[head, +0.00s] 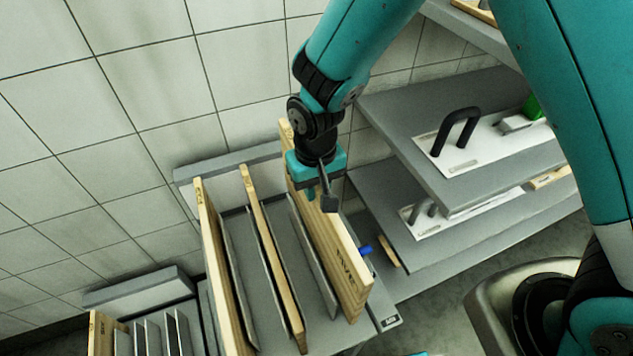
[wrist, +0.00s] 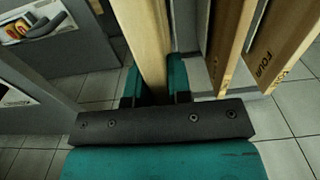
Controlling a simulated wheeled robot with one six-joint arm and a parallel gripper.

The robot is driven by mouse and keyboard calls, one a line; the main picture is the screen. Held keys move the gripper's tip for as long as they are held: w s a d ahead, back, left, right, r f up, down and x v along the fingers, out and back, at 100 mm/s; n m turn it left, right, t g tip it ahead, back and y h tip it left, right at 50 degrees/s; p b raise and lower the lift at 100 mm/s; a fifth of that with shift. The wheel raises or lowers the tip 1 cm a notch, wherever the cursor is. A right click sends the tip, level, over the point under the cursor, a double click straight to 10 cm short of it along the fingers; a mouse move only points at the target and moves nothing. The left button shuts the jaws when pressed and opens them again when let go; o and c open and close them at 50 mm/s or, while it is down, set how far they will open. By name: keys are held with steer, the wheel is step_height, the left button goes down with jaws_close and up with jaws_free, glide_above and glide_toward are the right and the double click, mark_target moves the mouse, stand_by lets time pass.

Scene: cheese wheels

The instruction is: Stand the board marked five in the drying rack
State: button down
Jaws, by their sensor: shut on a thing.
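The wooden board marked five (head: 346,268) stands upright at the right end of the grey drying rack (head: 323,306). Its lettering shows on its near end, only partly readable. My gripper (head: 318,190) is shut on its top edge from above. In the wrist view my gripper (wrist: 155,88) has a teal finger on each side of the board (wrist: 143,35). The board is beside the rack's rightmost grey divider (head: 312,245).
Two more boards stand in the rack, a left one (head: 212,245) and a middle one (head: 270,250). A board marked four (wrist: 280,50) shows in the wrist view. A second rack (head: 150,335) stands lower left. Grey shelves (head: 400,115) with handled tools are close on the right.

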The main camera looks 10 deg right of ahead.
mark_target(316, 217)
steer(key=shift+f+b, duration=3.35)
steer(key=shift+f, duration=1.8)
steer(key=c, duration=1)
jaws_free()
steer(key=shift+o, duration=0.2)
step_height(316, 217, up, 17)
steer(key=shift+r+b, duration=0.2)
steer(key=shift+b, duration=0.1)
steer(key=shift+s+d+r, duration=0.15)
steer(key=shift+d+r, duration=0.05)
steer(key=shift+r, duration=0.05)
steer(key=s+d+r+n+y, duration=0.2)
steer(key=s+d+r, duration=0.1)
steer(key=s, duration=0.5)
steer(key=s+d+r+n+y, duration=0.2)
steer(key=s+r, duration=0.3)
steer(key=s, duration=0.3)
steer(key=shift+s+d+n, duration=0.3)
steer(key=shift+d+n, duration=0.1)
steer(key=shift+d, duration=0.45)
